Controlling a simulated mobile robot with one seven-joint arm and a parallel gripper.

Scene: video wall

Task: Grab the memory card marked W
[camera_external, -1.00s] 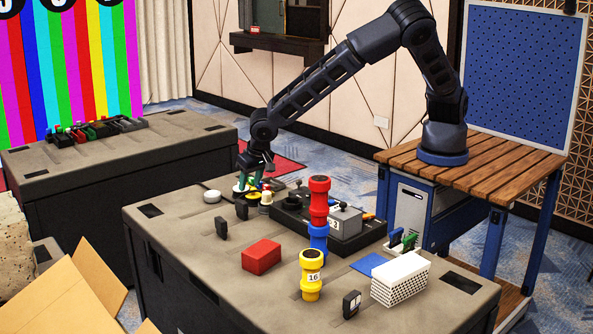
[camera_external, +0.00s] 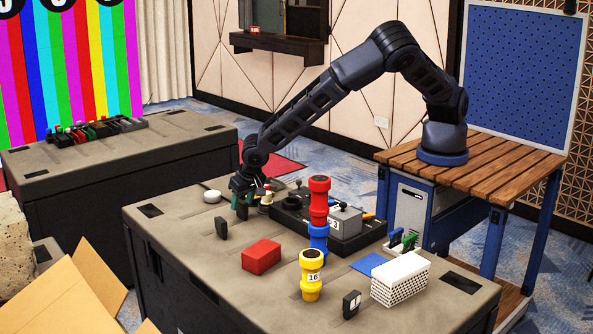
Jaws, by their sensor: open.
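Several small black upright cards stand on the dark case top. One (camera_external: 351,304) at the front shows a white label, too small to read. Another (camera_external: 222,228) stands at the left with no readable mark. A third (camera_external: 242,212) stands behind it, directly under my gripper (camera_external: 243,200), which partly covers it. I cannot tell which card is marked W. My gripper is open and points down at this third card. Whether its fingers touch or straddle the card is too small to tell.
A white puck (camera_external: 212,196) lies left of my gripper. A black control box (camera_external: 292,212), stacked red (camera_external: 319,200) and blue (camera_external: 318,236) cylinders stand to the right. A red block (camera_external: 261,256), yellow cylinder (camera_external: 311,276) and white perforated box (camera_external: 400,279) are nearer the front.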

